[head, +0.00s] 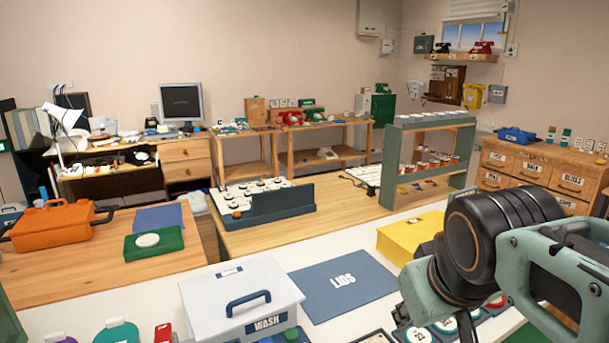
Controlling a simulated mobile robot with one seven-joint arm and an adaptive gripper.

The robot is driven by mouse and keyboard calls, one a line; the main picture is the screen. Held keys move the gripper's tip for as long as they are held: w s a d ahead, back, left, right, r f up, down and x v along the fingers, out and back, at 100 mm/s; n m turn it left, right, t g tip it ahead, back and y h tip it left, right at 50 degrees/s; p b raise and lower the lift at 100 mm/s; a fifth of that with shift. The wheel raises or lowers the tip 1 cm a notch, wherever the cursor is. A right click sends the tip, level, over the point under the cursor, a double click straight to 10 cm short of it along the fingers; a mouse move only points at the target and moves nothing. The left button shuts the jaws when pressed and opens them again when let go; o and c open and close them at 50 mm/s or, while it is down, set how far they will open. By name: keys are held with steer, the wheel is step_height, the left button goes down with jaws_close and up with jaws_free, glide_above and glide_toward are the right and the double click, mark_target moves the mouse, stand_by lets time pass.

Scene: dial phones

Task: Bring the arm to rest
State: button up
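My arm comes in from the right edge of the head view, with a thick black joint and pale green links over the white table (345,240). My gripper's fingertips do not show in this view, so I cannot see whether it holds anything. Beneath and beside the arm lie a yellow block (408,236) and a tray of round labelled pieces (418,334), partly hidden by the arm.
A grey WASH box (225,294) and a blue LOTS mat (343,284) lie on the white table. An orange case (55,226) and a green block with a white disc (153,243) are at left. A green rack (390,165) stands behind.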

steer(key=s+a+f+m+g+y, duration=0.1)
steer(key=s+a+f+m, duration=0.2)
steer(key=s+a, duration=0.25)
step_height(320, 180, up, 17)
steer(key=d+p, duration=0.1)
steer(key=p, duration=1.6)
steer(key=shift+n, duration=0.3)
